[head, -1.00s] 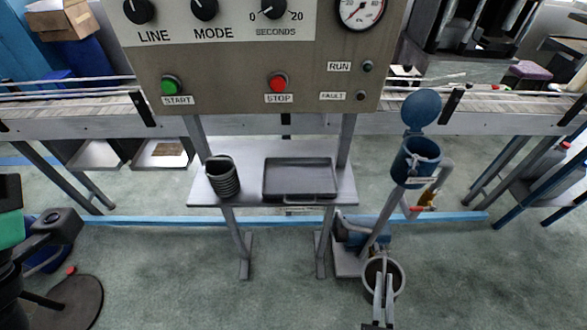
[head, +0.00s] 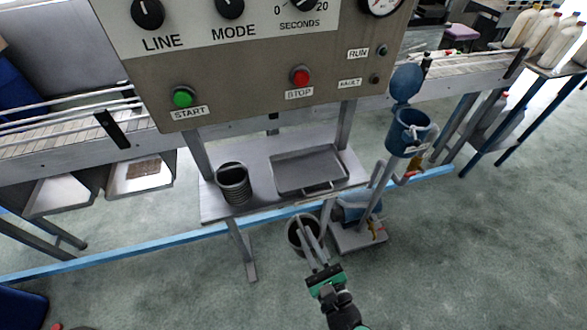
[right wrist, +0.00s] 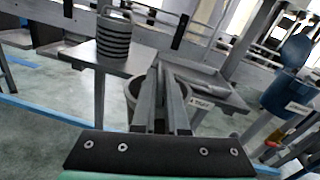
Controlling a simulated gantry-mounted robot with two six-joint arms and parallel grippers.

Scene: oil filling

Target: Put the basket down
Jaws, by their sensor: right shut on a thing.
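A round grey basket (head: 296,236) hangs from my right gripper (head: 309,238). The gripper is shut on it, with the fingers at its rim. The basket appears in front of the shelf (head: 213,207) and left of the blue filler stand; I cannot tell its exact height. In the right wrist view the two fingers (right wrist: 161,78) lie close together, and part of the basket (right wrist: 131,88) shows behind them. The fingers hide much of it. My left gripper is not in view.
A dark ribbed container (head: 233,184) and a shallow grey tray (head: 308,168) stand on the shelf. Right of it is a blue lidded hopper (head: 408,132) on a stand. The control panel (head: 240,75) is above the shelf. Floor (head: 440,270) at the front right is clear.

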